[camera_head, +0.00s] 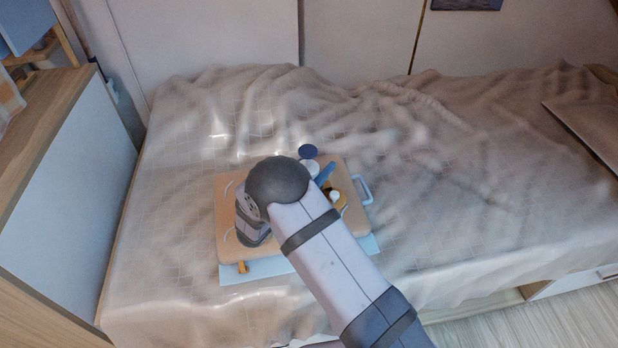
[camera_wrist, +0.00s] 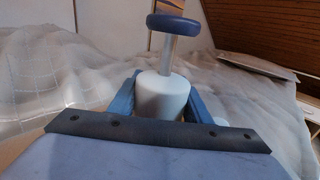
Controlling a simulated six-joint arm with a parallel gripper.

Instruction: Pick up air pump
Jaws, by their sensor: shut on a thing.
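The air pump has a white body (camera_wrist: 163,95), a pale rod and a round blue top (camera_wrist: 173,24). In the wrist view it stands upright between the two blue fingers of my gripper (camera_wrist: 160,98), which is shut on its body. In the head view its blue top (camera_head: 308,151) and part of its white body show just beyond my wrist, near the far edge of a wooden board (camera_head: 228,205). One blue finger (camera_head: 326,173) shows beside it. My arm hides its lower part, so I cannot tell whether it touches the board.
The board lies on a bed with a rumpled beige cover (camera_head: 450,180). A pale blue sheet (camera_head: 245,273) sticks out under the board. A pale handle (camera_head: 364,190) and a small white and yellow item (camera_head: 337,196) are at its right. A wooden cabinet (camera_head: 50,190) stands left.

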